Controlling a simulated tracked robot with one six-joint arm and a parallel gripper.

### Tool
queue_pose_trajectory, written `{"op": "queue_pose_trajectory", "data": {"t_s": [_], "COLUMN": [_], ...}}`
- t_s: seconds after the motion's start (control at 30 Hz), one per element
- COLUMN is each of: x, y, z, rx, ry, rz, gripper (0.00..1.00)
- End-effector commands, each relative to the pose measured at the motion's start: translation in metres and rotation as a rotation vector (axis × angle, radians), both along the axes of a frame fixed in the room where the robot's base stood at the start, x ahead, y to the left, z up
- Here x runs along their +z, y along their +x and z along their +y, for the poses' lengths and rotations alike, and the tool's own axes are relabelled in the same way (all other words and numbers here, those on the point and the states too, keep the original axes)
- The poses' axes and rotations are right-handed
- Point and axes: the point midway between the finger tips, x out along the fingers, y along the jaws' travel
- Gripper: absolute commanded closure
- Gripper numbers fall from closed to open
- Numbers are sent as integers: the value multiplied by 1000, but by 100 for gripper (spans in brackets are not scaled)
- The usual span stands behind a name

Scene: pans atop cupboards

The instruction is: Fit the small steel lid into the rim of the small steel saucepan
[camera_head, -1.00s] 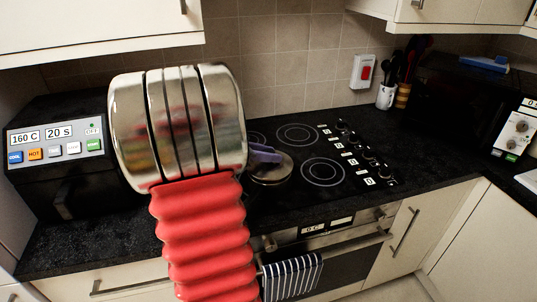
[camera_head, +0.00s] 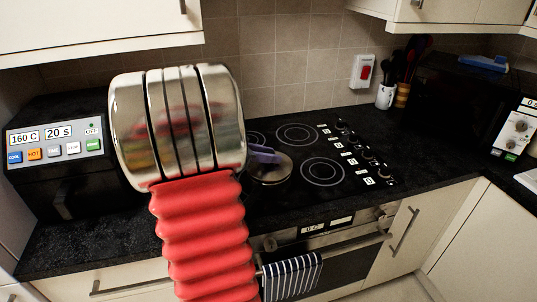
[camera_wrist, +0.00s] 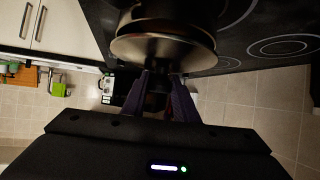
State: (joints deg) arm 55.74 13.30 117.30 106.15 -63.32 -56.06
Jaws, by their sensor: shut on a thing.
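My gripper (camera_wrist: 166,95) has purple fingers and is shut on the dark knob of the small steel lid (camera_wrist: 163,48). In the head view, the fingers (camera_head: 263,155) show just right of my arm, over the round steel lid and pan (camera_head: 271,172) on the hob's left part. In the wrist view, the lid is a shiny disc edge-on, with the dark small steel saucepan (camera_wrist: 150,12) close against its far side. Whether the lid sits inside the rim or only rests on it cannot be told. My arm hides the pan's left side.
The black hob (camera_head: 322,150) has bare rings right of and behind the pan. Control knobs (camera_head: 360,155) line its right side. A utensil mug (camera_head: 386,96) stands at the back right. A black appliance (camera_head: 60,170) with buttons stands left. A striped towel (camera_head: 292,276) hangs below.

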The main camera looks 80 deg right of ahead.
Motion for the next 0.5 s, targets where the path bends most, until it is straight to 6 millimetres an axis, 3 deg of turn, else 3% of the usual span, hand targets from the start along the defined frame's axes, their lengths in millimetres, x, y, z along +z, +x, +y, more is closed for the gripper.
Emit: {"op": "queue_pose_trajectory", "data": {"t_s": [0.5], "x": [-10], "y": [0], "z": [0], "rx": [0], "ry": [1], "rz": [1], "gripper": [97]}}
